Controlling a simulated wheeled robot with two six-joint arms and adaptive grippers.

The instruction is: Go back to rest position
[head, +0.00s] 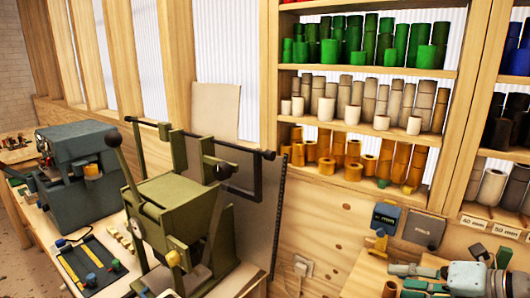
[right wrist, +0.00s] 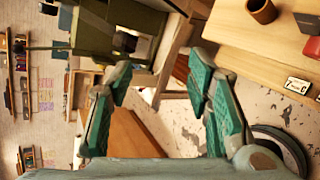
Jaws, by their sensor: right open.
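My right gripper (head: 408,279) shows at the lower right of the head view, over the wooden bench. In the right wrist view its two teal-padded fingers (right wrist: 160,78) stand wide apart with nothing between them. A small gold foil roll (head: 390,289) is close to its fingertips in the head view. A brown roll (right wrist: 262,11) stands on a wooden top in the right wrist view, away from the fingers. Shelves hold green rolls (head: 386,40), grey rolls (head: 369,101) and gold rolls (head: 353,150). My left gripper is in neither view.
A green press (head: 180,205) with levers stands left of centre, and a grey-blue machine (head: 90,165) is further left. The wooden shelf frame (head: 447,150) rises behind the bench.

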